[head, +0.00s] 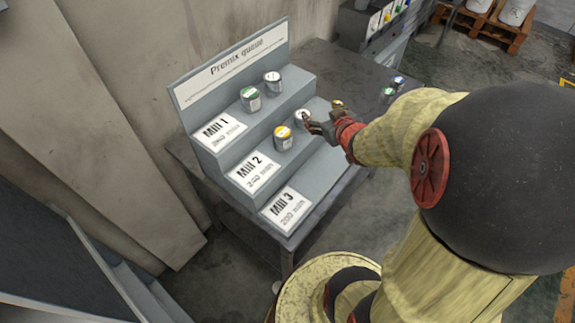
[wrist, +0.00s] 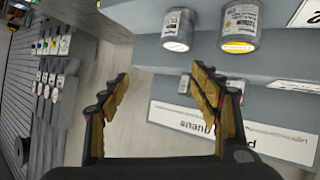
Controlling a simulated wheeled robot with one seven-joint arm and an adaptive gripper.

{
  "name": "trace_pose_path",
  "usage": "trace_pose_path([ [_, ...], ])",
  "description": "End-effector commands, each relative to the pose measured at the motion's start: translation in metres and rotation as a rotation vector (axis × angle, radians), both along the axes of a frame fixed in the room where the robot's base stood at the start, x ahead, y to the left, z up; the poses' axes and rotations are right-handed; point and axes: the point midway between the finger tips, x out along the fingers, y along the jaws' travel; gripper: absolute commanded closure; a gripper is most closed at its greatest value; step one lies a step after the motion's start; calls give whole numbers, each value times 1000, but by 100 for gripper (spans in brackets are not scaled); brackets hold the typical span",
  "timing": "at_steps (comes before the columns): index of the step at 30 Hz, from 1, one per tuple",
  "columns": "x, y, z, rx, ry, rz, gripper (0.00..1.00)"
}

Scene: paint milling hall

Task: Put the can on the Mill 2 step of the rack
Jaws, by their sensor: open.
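The rack (head: 205,160) has three labelled steps, Mill 1 at the top, Mill 2 in the middle (head: 262,160) and Mill 3 at the bottom. A white-labelled can (head: 299,114) and a yellow-labelled can (head: 283,138) stand upright on the Mill 2 step. Both show at the top of the wrist view, the white-labelled one (wrist: 178,29) left of the yellow one (wrist: 239,28). My gripper (head: 309,123) is open and empty beside the white-labelled can, overlapping its outline in the head view. In the wrist view the fingers (wrist: 160,84) have no can between them. Which can is meant is unclear.
A green-labelled can (head: 250,99) and another can (head: 272,84) stand on the Mill 1 step. Several small cans, one green (head: 388,95), stand on the dark table (head: 345,72) right of the rack. The Mill 3 step (head: 318,166) looks clear beyond its label.

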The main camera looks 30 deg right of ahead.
Motion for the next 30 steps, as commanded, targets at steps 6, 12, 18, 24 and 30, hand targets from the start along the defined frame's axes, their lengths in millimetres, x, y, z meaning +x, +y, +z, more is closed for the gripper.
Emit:
trace_pose_path([
  [6, -12, 36, 46, -28, 126, -79, 37],
  [12, -50, 94, 74, 37, 255, -98, 37],
  [18, -109, 169, 90, 147, 402, -31, 37],
  [24, -161, 222, 97, 226, 520, 61, 37],
  [30, -179, 237, 98, 247, 562, 95, 37],
])
